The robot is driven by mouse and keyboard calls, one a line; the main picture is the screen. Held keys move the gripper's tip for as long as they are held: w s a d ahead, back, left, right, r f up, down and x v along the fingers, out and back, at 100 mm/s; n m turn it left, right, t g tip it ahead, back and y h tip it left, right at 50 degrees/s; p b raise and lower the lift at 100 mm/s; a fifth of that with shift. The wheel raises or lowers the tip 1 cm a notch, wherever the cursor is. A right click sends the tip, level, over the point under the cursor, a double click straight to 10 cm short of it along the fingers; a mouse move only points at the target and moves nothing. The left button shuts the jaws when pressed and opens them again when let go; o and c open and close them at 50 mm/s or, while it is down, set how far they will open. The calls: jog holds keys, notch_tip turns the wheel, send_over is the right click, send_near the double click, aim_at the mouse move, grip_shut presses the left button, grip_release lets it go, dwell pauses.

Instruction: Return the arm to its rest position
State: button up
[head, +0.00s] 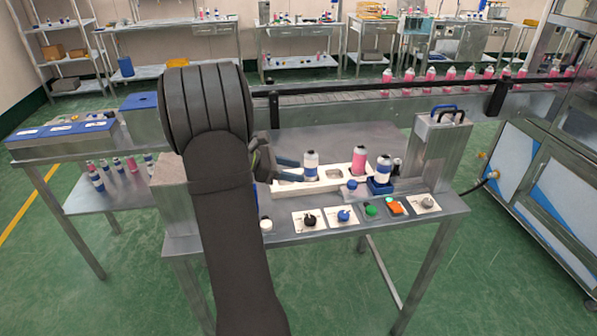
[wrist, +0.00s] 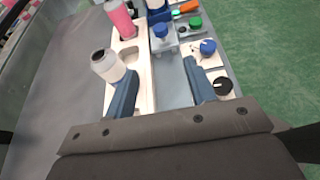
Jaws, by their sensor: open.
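My arm stands in the left middle of the head view. My gripper (wrist: 158,85) shows in the wrist view with its two blue fingers apart and nothing between them. In the head view the fingers (head: 287,170) reach right, close to a white bottle with a dark blue band (head: 311,166). That bottle (wrist: 107,66) stands in the white rack (wrist: 145,98), just beyond the left finger in the wrist view. I cannot tell if finger and bottle touch. A pink bottle (head: 359,160) stands farther along the rack. Another white and blue bottle (head: 384,169) stands on a blue base.
The steel table (head: 440,207) carries knobs and buttons (head: 371,210) along its front edge. A steel box with a handle (head: 440,150) stands at the right end. A conveyor (head: 400,92) with pink bottles runs behind.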

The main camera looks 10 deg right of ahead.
aim_at(350, 183)
jog(key=shift+d, duration=0.1)
jog(key=x, duration=1.7)
jog(key=shift+d+f, duration=0.1)
jog(key=shift+d, duration=0.25)
jog(key=v, duration=1.8)
jog(key=x, duration=1.7)
jog(key=d, duration=0.4)
jog(key=shift+d+f, duration=0.1)
jog(key=shift+d, duration=0.75)
